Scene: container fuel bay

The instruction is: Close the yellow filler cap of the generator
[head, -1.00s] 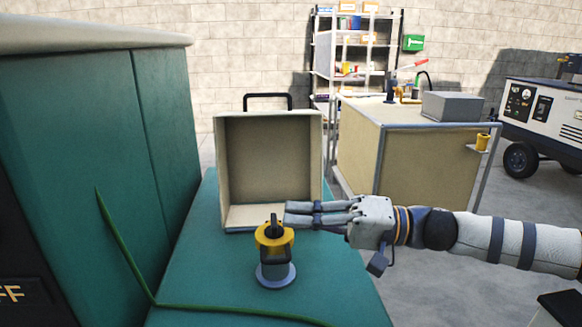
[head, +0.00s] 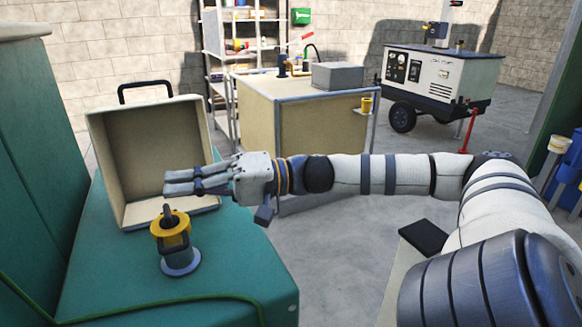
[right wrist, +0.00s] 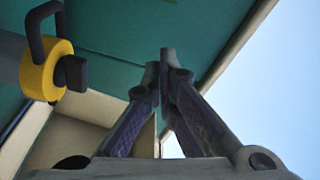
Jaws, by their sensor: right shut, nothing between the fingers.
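The yellow filler cap (head: 171,226) sits on a short neck with a round metal flange (head: 180,263) on the green generator top (head: 130,285). A black tab or lever sticks up from it; I cannot tell whether the cap is fully seated. In the right wrist view the cap (right wrist: 46,72) is at the upper left, with a black loop and a black knob. My right gripper (head: 168,182) is shut and empty, just behind and above the cap in the head view, apart from it. Its fingers (right wrist: 166,62) are together in the wrist view. My left gripper is out of view.
An open tan box (head: 155,146) with a black handle stands directly behind the cap and gripper. A tall green cabinet (head: 40,150) borders the left. A green hose (head: 160,303) crosses the front. A bench (head: 300,122) and a white wheeled machine (head: 440,75) stand farther back.

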